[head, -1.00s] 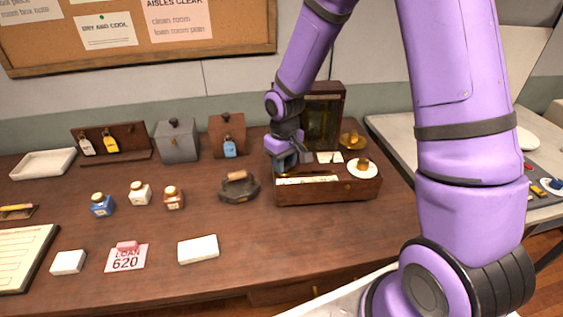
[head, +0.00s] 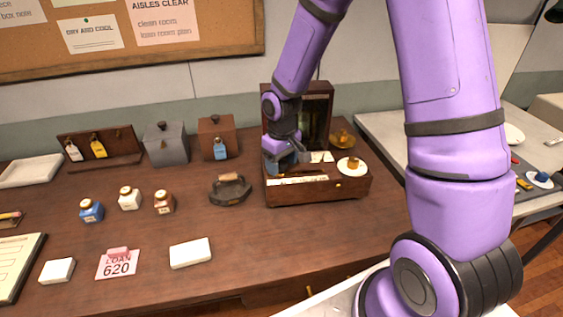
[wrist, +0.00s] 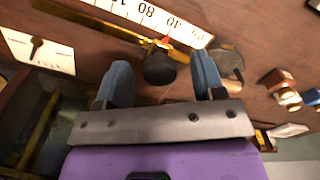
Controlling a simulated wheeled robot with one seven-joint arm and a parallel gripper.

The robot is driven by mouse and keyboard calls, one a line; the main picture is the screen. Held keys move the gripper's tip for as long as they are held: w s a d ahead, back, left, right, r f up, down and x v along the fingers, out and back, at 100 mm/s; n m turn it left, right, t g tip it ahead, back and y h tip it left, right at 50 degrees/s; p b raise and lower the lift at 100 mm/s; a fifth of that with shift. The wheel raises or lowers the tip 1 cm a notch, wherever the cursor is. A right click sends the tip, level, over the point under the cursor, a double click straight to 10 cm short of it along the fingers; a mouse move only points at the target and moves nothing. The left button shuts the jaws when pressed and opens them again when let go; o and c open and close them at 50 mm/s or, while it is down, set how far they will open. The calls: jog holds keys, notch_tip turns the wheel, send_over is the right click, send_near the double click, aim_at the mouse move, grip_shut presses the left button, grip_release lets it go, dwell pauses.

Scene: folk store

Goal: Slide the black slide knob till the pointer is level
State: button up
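The black slide knob (wrist: 160,68) sits beside a white numbered scale strip (wrist: 150,14) in the wrist view, with a small red marker (wrist: 165,40) at the strip's edge. My gripper (wrist: 161,78) has its two blue fingers apart on either side of the knob, with gaps showing. A white card with a black pointer (wrist: 36,48) is at the left; the pointer lies roughly across the card's long side. In the head view my gripper (head: 281,165) is low over the wooden scale box (head: 325,193); the knob is hidden there.
A white pan (head: 352,170) with a brass weight stands at the box's right, and a brass pan (head: 342,138) behind it. A dark round-based object (head: 230,190) is just left of the box. Small bottles stand further left.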

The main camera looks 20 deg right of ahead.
dwell(0.5)
jog(key=shift+r, duration=3.45)
jog(key=shift+s+r, duration=0.1)
jog(key=shift+r, duration=0.3)
jog(key=s+d+r+m+t, duration=0.25)
jog(key=s+r, duration=0.75)
jog(key=r, duration=0.5)
jog(key=s+d+r+t, duration=0.1)
jog(key=s+r, duration=0.2)
jog(key=s, duration=0.4)
jog(key=s+r+m+t, duration=0.1)
jog(key=s+r, duration=0.3)
jog(key=s, duration=0.3)
jog(key=shift+d+r+t, duration=0.15)
jog(key=shift+d+t, duration=0.2)
jog(key=shift+d, duration=0.05)
